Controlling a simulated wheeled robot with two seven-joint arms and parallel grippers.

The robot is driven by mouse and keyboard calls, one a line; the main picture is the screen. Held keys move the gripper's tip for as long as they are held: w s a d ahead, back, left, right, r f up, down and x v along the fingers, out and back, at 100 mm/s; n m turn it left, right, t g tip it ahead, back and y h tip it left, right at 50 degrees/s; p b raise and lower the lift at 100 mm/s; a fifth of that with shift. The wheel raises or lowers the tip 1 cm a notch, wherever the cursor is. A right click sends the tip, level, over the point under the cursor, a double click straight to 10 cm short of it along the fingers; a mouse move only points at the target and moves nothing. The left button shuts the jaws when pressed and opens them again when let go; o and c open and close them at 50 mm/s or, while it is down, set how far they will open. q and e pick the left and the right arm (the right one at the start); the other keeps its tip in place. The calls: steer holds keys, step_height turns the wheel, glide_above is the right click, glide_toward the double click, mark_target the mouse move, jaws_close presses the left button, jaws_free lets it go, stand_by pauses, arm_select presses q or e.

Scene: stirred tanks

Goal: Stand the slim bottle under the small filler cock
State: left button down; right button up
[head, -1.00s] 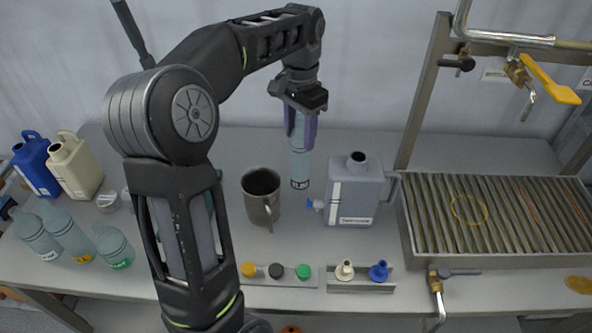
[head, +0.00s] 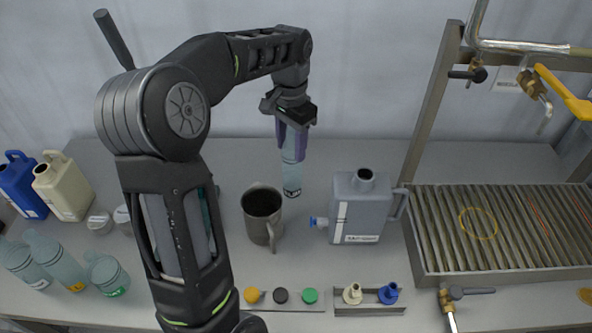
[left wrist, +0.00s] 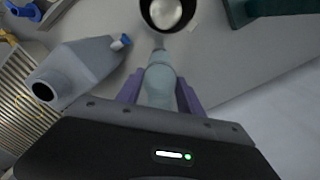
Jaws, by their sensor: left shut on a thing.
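The slim bottle (head: 291,178) is pale blue-green and roughly upright, behind the metal mug. My left gripper (head: 291,142) is shut on its upper part with purple fingers. In the left wrist view the bottle (left wrist: 160,85) sits between both fingers. I cannot tell whether its base touches the table. A cock with a black handle (head: 475,74) and one with a yellow lever (head: 530,84) hang from the frame at upper right, above the slatted tray (head: 420,250). The black-handled one looks smaller. The bottle is well left of both. My right gripper is not in view.
A frame post (head: 432,110) rises behind the tray's left side. Another cock (head: 448,297) is at the front. Several bottles stand at left. Table behind the jug is clear.

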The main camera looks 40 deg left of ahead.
mark_target(292, 162)
arm_select(q)
steer(key=shift+f, duration=0.3)
steer(key=shift+f, duration=0.3)
step_height(292, 162, down, 5)
steer(key=b, duration=0.2)
steer(key=shift+r+b, duration=0.15)
steer(key=shift+b, duration=0.25)
steer(key=shift+r, duration=0.15)
steer(key=c, duration=0.7)
jaws_free()
steer(key=shift+c, duration=0.2)
